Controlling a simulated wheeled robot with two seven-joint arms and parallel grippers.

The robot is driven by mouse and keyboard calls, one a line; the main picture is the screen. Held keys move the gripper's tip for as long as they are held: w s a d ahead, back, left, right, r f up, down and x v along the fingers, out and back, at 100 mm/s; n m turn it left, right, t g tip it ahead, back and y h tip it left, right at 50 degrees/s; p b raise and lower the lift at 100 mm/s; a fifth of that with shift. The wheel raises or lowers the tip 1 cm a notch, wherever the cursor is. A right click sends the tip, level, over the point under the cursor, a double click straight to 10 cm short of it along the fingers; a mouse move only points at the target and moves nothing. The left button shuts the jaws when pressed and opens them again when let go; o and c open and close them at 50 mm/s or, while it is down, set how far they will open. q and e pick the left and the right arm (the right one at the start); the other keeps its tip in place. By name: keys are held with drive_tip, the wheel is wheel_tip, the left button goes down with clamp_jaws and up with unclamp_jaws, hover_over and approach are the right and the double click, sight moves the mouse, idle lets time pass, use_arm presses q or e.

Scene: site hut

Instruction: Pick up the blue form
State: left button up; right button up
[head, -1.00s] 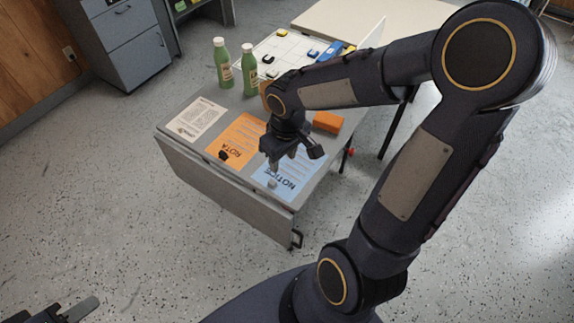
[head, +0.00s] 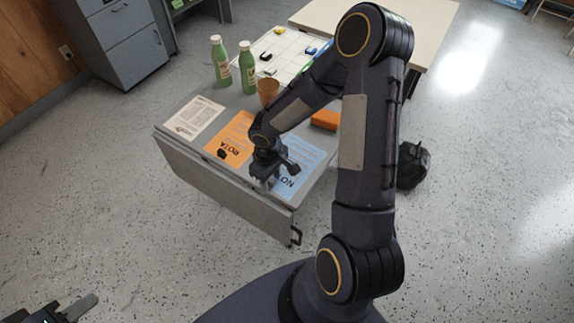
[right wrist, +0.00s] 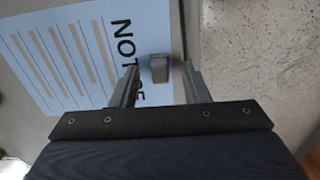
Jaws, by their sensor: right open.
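The blue form (head: 302,165), headed "NOTICE", lies flat on the grey table at its near right part. In the right wrist view the blue form (right wrist: 90,50) shows its heading beside my fingers. A small grey block (right wrist: 159,68) sits at the form's heading edge. My right gripper (head: 268,183) is low over the form and hides part of it. In the right wrist view my right gripper (right wrist: 158,72) is open, its fingers on either side of the block; I cannot tell whether they touch it. My left gripper (head: 75,308) shows only partly at the bottom left.
An orange form (head: 232,140) with a small black object (head: 221,153) and a white sheet (head: 194,118) lie to the left. Two green bottles (head: 248,70), a brown cup (head: 268,92) and an orange block (head: 325,120) stand behind. A black bag (head: 412,165) is on the floor.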

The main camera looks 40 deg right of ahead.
drive_tip(key=shift+f, duration=0.1)
drive_tip(key=shift+c, duration=0.3)
clamp_jaws()
